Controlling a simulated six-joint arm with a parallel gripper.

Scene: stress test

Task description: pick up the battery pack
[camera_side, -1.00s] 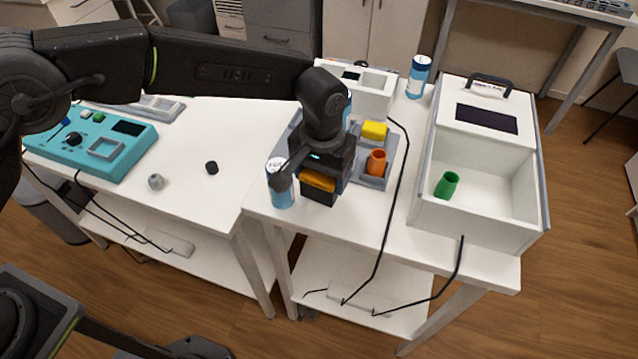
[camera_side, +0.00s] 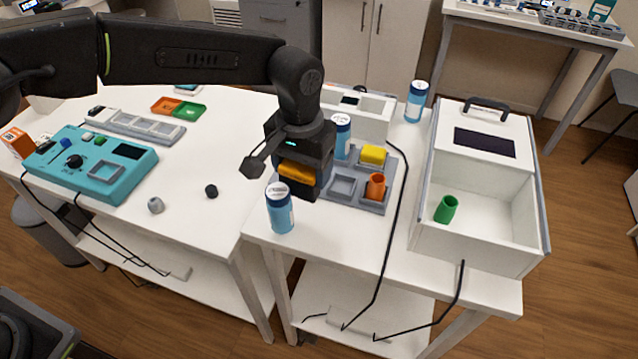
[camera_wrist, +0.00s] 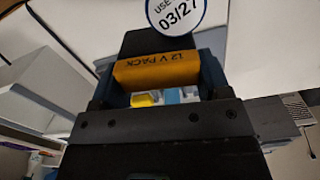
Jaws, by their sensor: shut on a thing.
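The battery pack (camera_side: 297,172) is a dark block with an orange band. In the wrist view the band of the pack (camera_wrist: 157,70) reads "12 V PACK". My gripper (camera_side: 294,182) is shut on the pack and holds it above the front left part of the right-hand table. The fingers partly cover the pack in both views.
A blue bottle (camera_side: 280,212) stands just below the pack in the picture. A grey tray (camera_side: 352,204) holds a yellow block (camera_side: 373,155) and an orange cup (camera_side: 376,186). A blue bottle (camera_side: 341,130) stands behind. A white open box (camera_side: 487,250) at right holds a green cup (camera_side: 446,209).

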